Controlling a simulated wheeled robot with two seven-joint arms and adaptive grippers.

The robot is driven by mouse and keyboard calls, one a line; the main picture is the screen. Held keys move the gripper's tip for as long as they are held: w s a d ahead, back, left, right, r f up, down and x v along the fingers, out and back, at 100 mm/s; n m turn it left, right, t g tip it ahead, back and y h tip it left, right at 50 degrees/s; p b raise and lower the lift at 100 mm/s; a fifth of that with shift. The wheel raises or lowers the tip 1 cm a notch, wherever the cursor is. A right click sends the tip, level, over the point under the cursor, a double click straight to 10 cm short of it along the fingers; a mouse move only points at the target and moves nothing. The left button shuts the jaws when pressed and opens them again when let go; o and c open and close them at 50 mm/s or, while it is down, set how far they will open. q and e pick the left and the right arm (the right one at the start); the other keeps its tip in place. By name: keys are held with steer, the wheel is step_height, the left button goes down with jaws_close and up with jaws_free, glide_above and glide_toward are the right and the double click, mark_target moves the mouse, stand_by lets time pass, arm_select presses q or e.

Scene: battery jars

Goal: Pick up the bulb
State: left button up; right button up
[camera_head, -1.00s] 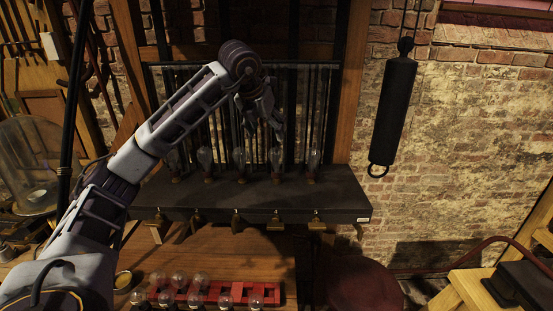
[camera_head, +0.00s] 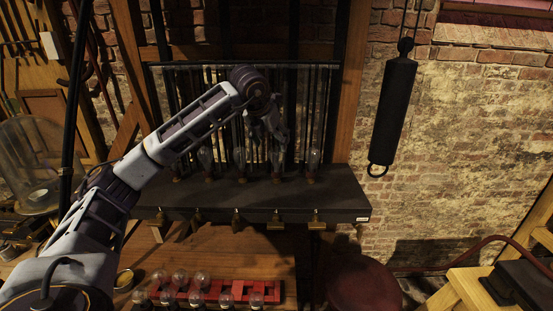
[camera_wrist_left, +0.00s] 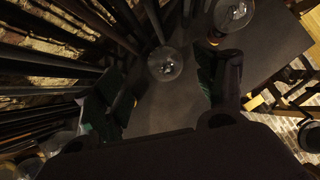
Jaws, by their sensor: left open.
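Several clear glass bulbs stand upright in a row on a dark shelf (camera_head: 250,197). My left gripper (camera_head: 276,132) is above the row, over the bulb (camera_head: 277,161) second from the right. In the left wrist view my left gripper (camera_wrist_left: 160,88) is open, with a finger on each side. One clear bulb (camera_wrist_left: 165,64) shows between and beyond the fingers, apart from them. Another bulb (camera_wrist_left: 234,12) stands past the right finger. My right gripper is not in view.
Dark vertical rods stand close behind the shelf bulbs. A red rack (camera_head: 236,291) with several bulbs sits on the wooden table (camera_head: 217,250) below. A dark cylinder (camera_head: 393,110) hangs at the right. A large glass jar (camera_head: 28,165) stands at the left.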

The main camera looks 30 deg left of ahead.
mark_target(277, 147)
arm_select(q)
steer(key=shift+w+p+x, duration=0.3)
steer(key=shift+p+x, duration=0.5)
steer(key=shift+x, duration=1.05)
steer(key=shift+w+d+f, duration=0.15)
steer(key=shift+w+f, duration=0.1)
steer(key=shift+f, duration=0.05)
steer(key=shift+c, duration=0.5)
steer(key=c, duration=0.8)
